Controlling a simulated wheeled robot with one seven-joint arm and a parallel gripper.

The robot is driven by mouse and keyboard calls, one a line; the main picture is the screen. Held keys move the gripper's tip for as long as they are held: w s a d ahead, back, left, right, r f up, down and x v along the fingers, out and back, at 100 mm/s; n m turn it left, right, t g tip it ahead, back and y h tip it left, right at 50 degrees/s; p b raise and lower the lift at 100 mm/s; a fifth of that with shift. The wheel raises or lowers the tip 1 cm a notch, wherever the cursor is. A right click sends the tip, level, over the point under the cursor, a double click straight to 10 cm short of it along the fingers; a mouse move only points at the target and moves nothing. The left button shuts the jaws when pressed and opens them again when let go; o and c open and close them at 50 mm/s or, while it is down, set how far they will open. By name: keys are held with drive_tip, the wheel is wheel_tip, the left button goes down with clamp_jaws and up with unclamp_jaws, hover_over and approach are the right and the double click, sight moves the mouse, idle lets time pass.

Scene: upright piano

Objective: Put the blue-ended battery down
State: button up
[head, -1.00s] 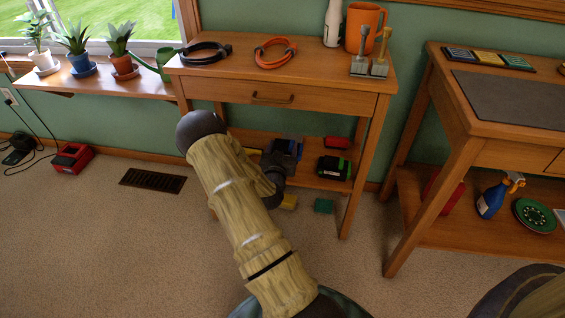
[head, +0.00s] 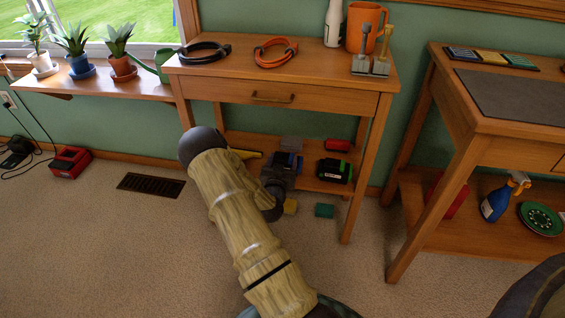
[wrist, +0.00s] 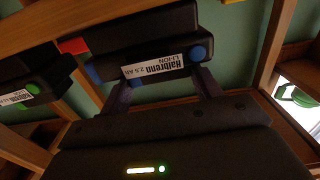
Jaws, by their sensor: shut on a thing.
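The blue-ended battery (wrist: 150,62) is a dark block with blue ends and a white label reading "Halbrenn". My gripper (wrist: 163,90) is shut on it, one finger at each side in the wrist view. In the head view my gripper (head: 284,172) is at the lower shelf (head: 318,184) of the wooden table, with a bit of blue (head: 299,164) showing. The arm hides most of the battery there. I cannot tell whether the battery touches the shelf. A green-ended battery (head: 334,170) lies on the shelf to the right of my gripper; it also shows in the wrist view (wrist: 30,88).
A red item (head: 338,144) is behind the green-ended battery. The table's front leg (head: 364,170) stands right of the shelf.

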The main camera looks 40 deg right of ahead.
drive_tip(key=o, duration=1.3)
drive_tip(key=shift+f, duration=0.1)
drive_tip(key=shift+r, duration=0.2)
drive_tip(key=p+v, duration=0.4)
drive_tip(key=v, duration=0.8)
